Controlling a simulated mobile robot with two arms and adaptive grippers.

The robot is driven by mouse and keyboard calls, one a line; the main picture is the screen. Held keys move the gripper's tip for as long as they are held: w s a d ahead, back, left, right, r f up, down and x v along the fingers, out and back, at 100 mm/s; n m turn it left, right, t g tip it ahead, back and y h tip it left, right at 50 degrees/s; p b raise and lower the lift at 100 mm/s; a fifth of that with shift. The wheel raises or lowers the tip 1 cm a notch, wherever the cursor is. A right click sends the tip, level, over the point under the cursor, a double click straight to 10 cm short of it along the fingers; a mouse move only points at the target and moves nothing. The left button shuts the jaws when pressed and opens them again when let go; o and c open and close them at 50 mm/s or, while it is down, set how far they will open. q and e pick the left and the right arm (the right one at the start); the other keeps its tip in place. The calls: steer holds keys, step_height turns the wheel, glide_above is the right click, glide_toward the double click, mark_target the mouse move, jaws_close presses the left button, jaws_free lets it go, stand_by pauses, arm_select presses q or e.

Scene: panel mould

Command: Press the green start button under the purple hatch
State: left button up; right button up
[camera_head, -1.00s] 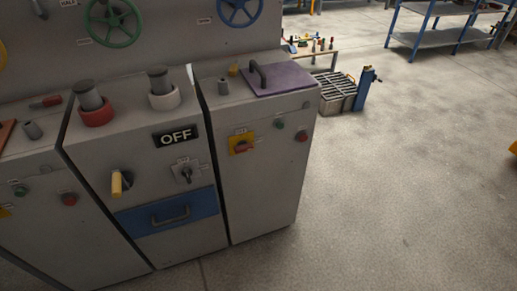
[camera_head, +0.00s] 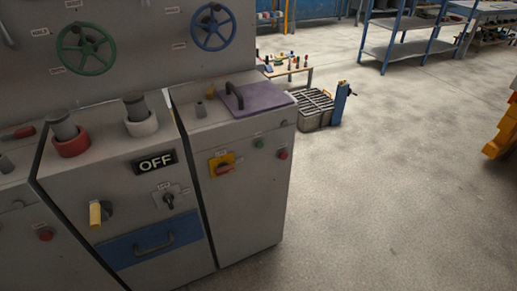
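The purple hatch (camera_head: 257,97) lies on top of the right-hand grey cabinet (camera_head: 242,210), with a dark handle (camera_head: 234,94) at its left side. It looks closed. The small labels are too blurred to read. Neither of my grippers is in view.
The middle cabinet carries an OFF sign (camera_head: 156,162), a yellow lever (camera_head: 98,213) and a blue drawer (camera_head: 150,243). Green (camera_head: 86,49) and blue (camera_head: 214,27) handwheels are on the panel behind. A grated crate (camera_head: 315,108) stands beyond the right cabinet.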

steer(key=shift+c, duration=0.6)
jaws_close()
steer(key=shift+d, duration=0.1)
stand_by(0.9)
